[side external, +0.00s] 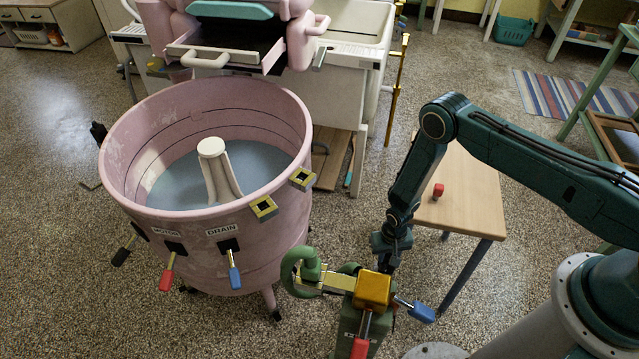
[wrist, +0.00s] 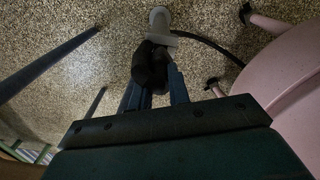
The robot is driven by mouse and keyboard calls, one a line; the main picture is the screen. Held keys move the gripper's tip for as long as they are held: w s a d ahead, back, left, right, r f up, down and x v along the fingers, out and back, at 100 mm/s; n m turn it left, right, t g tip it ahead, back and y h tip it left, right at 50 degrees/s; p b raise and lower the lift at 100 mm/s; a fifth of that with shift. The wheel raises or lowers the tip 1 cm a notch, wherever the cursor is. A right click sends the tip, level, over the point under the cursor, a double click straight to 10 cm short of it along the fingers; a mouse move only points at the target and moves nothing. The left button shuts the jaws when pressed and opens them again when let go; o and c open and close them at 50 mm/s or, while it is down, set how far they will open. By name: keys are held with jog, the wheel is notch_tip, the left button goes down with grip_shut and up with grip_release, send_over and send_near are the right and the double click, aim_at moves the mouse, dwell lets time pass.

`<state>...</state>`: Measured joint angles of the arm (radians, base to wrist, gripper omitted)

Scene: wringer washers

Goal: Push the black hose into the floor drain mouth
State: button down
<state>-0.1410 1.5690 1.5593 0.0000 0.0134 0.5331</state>
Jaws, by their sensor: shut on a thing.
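In the wrist view my gripper (wrist: 152,66) points away over the speckled floor, its dark fingers shut on the black hose. The hose (wrist: 208,46) curves from just beyond the fingertips to the right, toward the pink tub. A pale grey, pipe-like piece (wrist: 159,20) lies just beyond the fingertips; I cannot tell whether it is the drain mouth or a hose fitting. In the side view my gripper (side external: 386,261) is low behind a yellow block, and its fingertips and the hose's held part are hidden. The floor drain mouth cannot be made out there.
The pink washer tub (side external: 215,245) stands left of my gripper, with levers on its front. A green stand with a yellow block (side external: 373,290) and a coiled green pipe is close in front. A small wooden table (side external: 465,195) stands behind right. Speckled floor (side external: 60,250) is clear at left.

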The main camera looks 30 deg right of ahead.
jog(key=shift+f, duration=1.6)
dwell(3.7)
jog(key=c, duration=1.5)
grip_release()
jog(key=shift+c, duration=1)
jog(key=shift+o, duration=0.6)
jog(key=shift+r, duration=0.15)
jog(key=shift+o, duration=1.3)
jog(key=shift+r, duration=3.4)
